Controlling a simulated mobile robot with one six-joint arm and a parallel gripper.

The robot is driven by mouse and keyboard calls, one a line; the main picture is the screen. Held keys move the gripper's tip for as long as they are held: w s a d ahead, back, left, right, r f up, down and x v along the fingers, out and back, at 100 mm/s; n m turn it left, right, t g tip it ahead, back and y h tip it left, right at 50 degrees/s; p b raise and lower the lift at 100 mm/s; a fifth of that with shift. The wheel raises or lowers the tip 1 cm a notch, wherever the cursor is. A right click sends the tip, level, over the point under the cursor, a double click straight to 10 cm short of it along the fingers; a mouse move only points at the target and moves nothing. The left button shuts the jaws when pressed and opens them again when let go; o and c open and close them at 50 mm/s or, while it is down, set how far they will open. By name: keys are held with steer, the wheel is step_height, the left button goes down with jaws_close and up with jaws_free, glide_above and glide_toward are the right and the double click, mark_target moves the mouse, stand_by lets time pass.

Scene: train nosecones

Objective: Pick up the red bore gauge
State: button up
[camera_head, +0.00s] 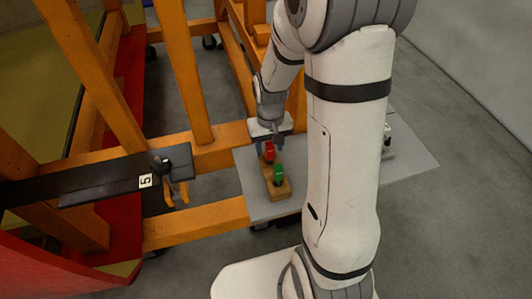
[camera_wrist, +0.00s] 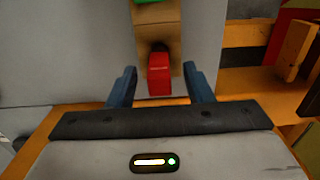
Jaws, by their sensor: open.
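The red bore gauge (camera_head: 269,151) stands in a small wooden block (camera_head: 283,189) on a grey table. A green gauge (camera_head: 278,173) stands in the same block, nearer the camera. My gripper (camera_head: 271,149) is over the far end of the block, at the red gauge. In the wrist view the red gauge (camera_wrist: 159,75) lies between the two blue fingers of my open gripper (camera_wrist: 160,88), with a gap on each side. Whether the fingers are level with the red gauge is hard to tell.
The grey tabletop (camera_head: 257,207) is mostly bare around the block. An orange frame (camera_head: 185,75) stands close on the left, with a black bar marked 5 (camera_head: 120,182). A small device (camera_head: 388,147) on the table's right is partly hidden by my arm.

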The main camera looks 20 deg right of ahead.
mark_target(270, 157)
steer(key=shift+f, duration=1.3)
steer(key=shift+c, duration=0.3)
jaws_close()
